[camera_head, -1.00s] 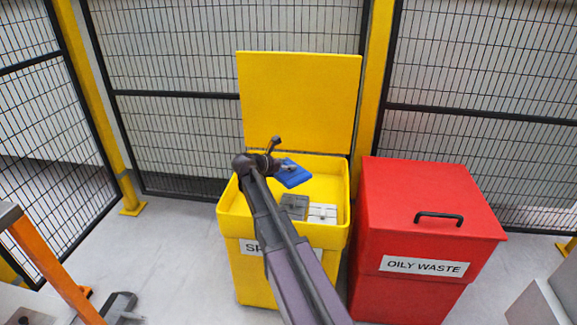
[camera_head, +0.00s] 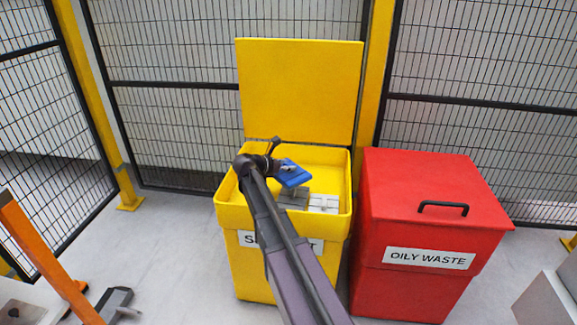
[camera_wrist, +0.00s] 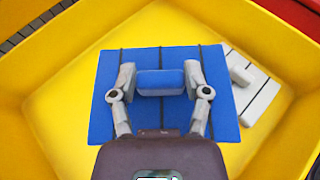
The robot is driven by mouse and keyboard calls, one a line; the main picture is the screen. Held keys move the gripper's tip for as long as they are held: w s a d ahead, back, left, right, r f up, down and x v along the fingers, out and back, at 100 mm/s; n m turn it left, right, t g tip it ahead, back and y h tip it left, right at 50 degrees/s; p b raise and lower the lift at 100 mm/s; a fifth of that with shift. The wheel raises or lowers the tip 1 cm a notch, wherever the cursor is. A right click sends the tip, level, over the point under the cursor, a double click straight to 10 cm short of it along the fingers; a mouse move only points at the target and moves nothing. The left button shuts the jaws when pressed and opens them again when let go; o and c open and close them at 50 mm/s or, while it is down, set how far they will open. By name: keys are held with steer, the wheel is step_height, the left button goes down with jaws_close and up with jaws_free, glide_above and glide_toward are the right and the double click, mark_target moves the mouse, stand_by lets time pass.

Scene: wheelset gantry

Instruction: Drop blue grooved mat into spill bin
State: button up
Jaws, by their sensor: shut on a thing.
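The blue grooved mat (camera_head: 294,174) hangs over the open mouth of the yellow spill bin (camera_head: 226,215), whose label is partly covered by my arm. In the wrist view the mat (camera_wrist: 170,110) is a flat square with dark grooves and a raised blue grip. My gripper (camera_wrist: 160,82) is shut on that grip, one finger on each side; it also shows in the head view (camera_head: 277,167). The yellow bin wall (camera_wrist: 60,60) surrounds the mat in the wrist view. The mat's height above the bin floor is hard to tell.
A closed red oily waste bin (camera_head: 430,230) stands to the right. Mesh fencing (camera_head: 180,120) runs behind; an orange frame (camera_head: 45,255) is at left.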

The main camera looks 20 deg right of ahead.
steer(key=shift+f+b, duration=0.3)
steer(key=shift+f, duration=0.2)
steer(key=o, duration=1.2)
